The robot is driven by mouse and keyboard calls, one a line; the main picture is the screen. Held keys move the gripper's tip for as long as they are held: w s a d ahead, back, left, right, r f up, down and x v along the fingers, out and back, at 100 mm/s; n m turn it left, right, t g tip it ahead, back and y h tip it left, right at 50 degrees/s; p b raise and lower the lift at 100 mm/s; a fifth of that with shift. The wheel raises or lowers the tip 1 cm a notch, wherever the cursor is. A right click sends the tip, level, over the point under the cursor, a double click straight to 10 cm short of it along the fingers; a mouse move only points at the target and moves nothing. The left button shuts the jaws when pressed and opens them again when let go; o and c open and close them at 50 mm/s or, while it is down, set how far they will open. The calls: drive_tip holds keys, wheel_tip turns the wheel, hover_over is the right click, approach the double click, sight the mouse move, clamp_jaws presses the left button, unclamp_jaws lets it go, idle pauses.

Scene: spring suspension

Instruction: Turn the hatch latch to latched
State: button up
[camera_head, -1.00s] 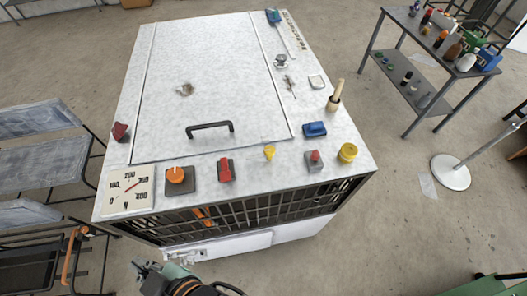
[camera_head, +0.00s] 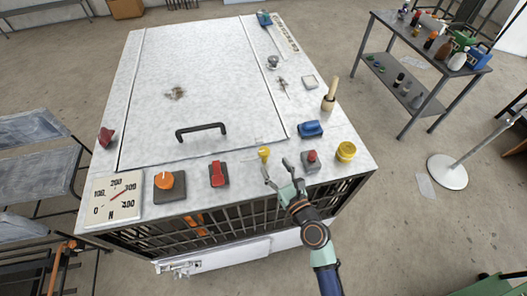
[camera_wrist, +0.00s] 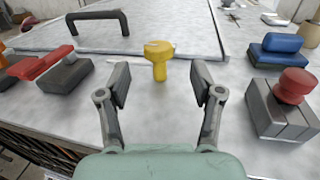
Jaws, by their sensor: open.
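The hatch (camera_head: 200,90) is a large pale panel lying flat and closed in the top of the white box, with a black handle (camera_head: 201,131). A small yellow turn piece (camera_head: 264,153), which looks like the latch, stands just off the hatch's front right corner. In the wrist view the yellow piece (camera_wrist: 160,62) has a wide head on a narrow stem. My gripper (camera_head: 277,170) is open just in front of it. In the wrist view the piece stands centred beyond the two fingertips (camera_wrist: 160,85), apart from both.
A red-topped button block (camera_head: 311,161) stands close on the right, with a blue block (camera_head: 310,129) behind it and a yellow cylinder (camera_head: 346,152) farther right. A red switch (camera_head: 218,174) and an orange knob (camera_head: 165,184) are left. A gauge (camera_head: 115,197) lies far left.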

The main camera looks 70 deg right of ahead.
sight(267, 155)
drive_tip(key=x, duration=0.7)
drive_tip(key=shift+w+d+r, duration=0.1)
drive_tip(key=shift+w+d, duration=0.1)
drive_tip(key=shift+w, duration=0.15)
clamp_jaws()
